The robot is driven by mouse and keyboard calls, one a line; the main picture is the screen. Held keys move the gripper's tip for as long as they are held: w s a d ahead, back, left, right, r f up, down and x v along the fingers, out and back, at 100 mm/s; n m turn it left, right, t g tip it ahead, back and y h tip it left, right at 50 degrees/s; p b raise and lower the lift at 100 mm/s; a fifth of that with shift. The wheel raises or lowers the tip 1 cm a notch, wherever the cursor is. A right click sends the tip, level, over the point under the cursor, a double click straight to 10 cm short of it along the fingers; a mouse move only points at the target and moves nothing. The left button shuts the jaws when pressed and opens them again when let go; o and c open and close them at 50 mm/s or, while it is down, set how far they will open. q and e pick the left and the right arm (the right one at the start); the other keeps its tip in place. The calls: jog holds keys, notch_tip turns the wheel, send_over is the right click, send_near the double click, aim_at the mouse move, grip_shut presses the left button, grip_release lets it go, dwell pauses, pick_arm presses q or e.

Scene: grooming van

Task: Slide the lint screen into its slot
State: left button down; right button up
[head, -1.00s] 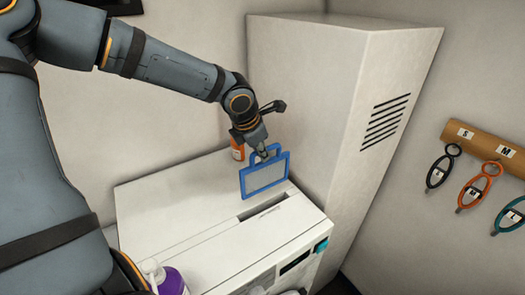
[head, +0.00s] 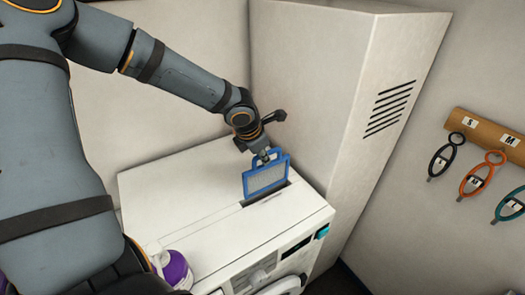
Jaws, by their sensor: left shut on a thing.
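The lint screen (head: 266,178) is a blue frame with a pale mesh panel and a loop handle on top. My left gripper (head: 263,156) is shut on the handle and holds the screen roughly upright over the white machine top (head: 180,190). The slot (head: 248,204) is a dark narrow opening in that top. The screen's lower edge is at the slot, lined up along it; I cannot tell whether it is inside or just above. My right gripper is not in view.
A purple bottle with a white top (head: 178,268) stands at the machine's near left. A tall white cabinet (head: 310,90) rises close behind and right of the slot. Several tagged loops hang from a wooden rail (head: 485,137) on the right wall. The machine's left top is clear.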

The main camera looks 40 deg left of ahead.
aim_at(262, 167)
pick_arm(q)
jog(key=shift+f+b, duration=1)
jog(key=shift+f, duration=1.5)
jog(key=shift+f+b, duration=1.15)
jog(key=shift+f, duration=1.15)
jog(key=c, duration=1.3)
grip_release()
jog(key=shift+r, duration=0.1)
